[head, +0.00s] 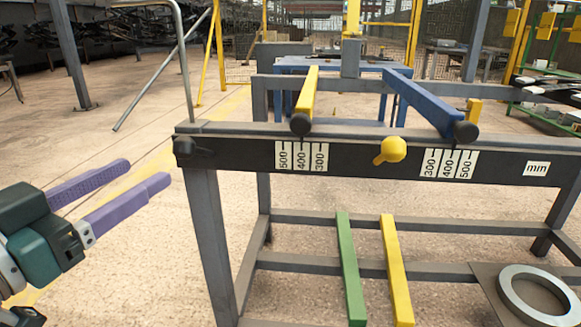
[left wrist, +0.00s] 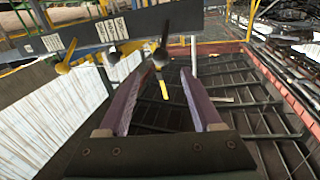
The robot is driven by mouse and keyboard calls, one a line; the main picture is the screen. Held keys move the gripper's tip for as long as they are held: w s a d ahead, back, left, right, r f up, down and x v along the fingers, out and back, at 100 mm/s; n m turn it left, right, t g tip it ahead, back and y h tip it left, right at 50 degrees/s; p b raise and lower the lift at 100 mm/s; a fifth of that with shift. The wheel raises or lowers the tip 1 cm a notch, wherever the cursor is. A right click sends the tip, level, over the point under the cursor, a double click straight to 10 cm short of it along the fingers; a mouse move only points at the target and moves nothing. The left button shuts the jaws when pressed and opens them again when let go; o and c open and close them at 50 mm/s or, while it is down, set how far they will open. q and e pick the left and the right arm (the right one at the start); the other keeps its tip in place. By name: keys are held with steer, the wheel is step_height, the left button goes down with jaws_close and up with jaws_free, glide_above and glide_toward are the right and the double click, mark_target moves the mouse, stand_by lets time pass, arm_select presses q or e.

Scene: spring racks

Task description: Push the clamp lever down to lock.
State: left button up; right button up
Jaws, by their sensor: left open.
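The rack's dark front beam (head: 230,153) carries two lever-like knobs. A black clamp lever (head: 185,147) sits at its left end, and a yellow knob with a short handle (head: 391,151) sits near the middle. My left gripper (head: 145,173) has purple fingers spread apart, empty, left of the beam's end and apart from the black lever in the head view. In the left wrist view, the black lever (left wrist: 161,55) appears ahead, between the fingertips, and the yellow knob (left wrist: 64,67) lies further left. I cannot tell the exact depth gap. My right gripper is not in view.
A yellow bar (head: 307,92) and a blue bar (head: 420,100) run back from the beam, ending in dark round knobs. White number scales (head: 302,156) mark the beam. Green (head: 350,270) and yellow bars lie on the lower frame, beside a grey ring (head: 510,288). Floor left of the rack is clear.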

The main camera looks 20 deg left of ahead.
mark_target(176, 152)
arm_select(q)
steer(key=w+b, duration=0.3)
steer(key=w, duration=0.6)
steer(key=shift+w, duration=0.4)
jaws_close()
stand_by(1.1)
